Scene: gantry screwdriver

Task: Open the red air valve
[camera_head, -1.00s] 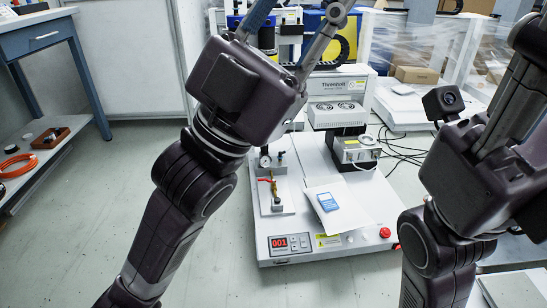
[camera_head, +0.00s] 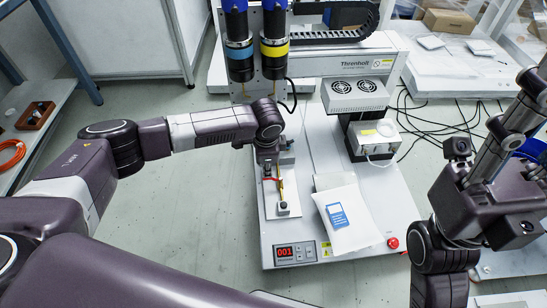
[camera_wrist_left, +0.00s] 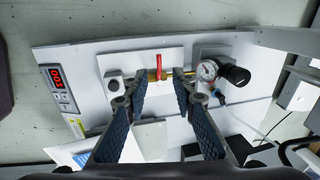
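The red valve handle (camera_wrist_left: 158,63) sticks out crosswise from a short brass pipe (camera_wrist_left: 153,75) on a white plate. In the head view the red handle (camera_head: 271,179) shows just in front of my left gripper (camera_head: 268,166). In the left wrist view my left gripper (camera_wrist_left: 156,82) is open, with one finger on each side of the valve. The handle lies a little beyond the fingertips, and nothing is held. My right gripper (camera_head: 525,95) is raised at the right, far from the valve; its finger spacing is unclear.
A pressure gauge (camera_wrist_left: 209,69) with a black knob (camera_wrist_left: 236,75) stands close to the right finger in the wrist view. A white packet (camera_head: 347,218) lies right of the valve plate. Two screwdriver motors (camera_head: 238,55) hang behind. A red button (camera_head: 393,243) sits at the front.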

